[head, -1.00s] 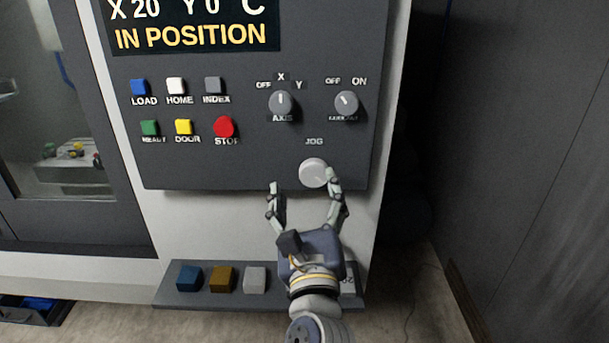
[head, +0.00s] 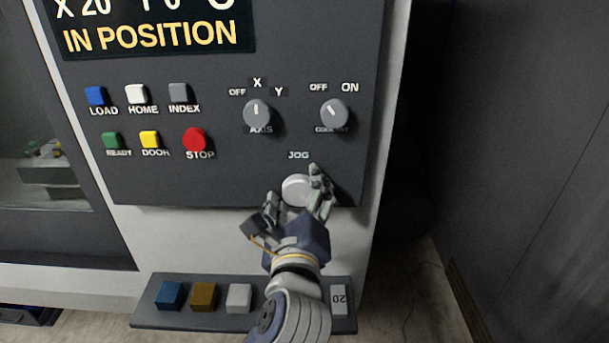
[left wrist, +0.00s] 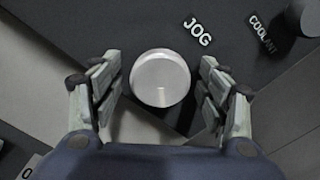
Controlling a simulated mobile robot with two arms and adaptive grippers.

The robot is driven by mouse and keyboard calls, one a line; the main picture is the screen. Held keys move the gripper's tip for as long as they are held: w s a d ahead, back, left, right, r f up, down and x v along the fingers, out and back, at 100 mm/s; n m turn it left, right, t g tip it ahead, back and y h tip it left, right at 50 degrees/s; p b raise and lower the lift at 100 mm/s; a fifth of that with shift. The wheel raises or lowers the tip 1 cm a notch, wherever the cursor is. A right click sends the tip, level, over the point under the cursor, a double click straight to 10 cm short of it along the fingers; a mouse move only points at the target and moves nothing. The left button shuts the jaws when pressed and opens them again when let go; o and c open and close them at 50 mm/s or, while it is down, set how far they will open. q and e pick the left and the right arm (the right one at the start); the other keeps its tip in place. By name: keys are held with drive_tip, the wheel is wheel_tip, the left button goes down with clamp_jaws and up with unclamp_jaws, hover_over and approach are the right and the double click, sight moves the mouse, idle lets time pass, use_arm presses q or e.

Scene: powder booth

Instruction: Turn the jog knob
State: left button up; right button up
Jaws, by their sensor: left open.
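The jog knob (head: 297,189) is a round light-grey knob low on the dark control panel, under the JOG label. It also shows in the left wrist view (left wrist: 160,79), midway between the fingers. My left gripper (head: 296,196) is open, with one finger on each side of the knob. In the left wrist view a gap shows between each finger and the knob, and I see no contact. The fingers hide part of the knob's edges in the head view. My right gripper is not in view.
The axis knob (head: 256,114) and coolant knob (head: 334,114) are above. Several buttons, including the red STOP button (head: 194,139), are at the left. A ledge (head: 150,314) with coloured blocks (head: 203,296) sits below. The floor at the right is clear.

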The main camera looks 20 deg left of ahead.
use_arm(q)
drive_tip(key=shift+w+a+r, duration=0.15)
drive_tip(key=shift+w+a, duration=0.05)
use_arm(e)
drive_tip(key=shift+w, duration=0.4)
use_arm(q)
drive_tip(key=shift+s, duration=0.1)
drive_tip(key=c, duration=1.1)
drive_tip(key=shift+o, duration=0.2)
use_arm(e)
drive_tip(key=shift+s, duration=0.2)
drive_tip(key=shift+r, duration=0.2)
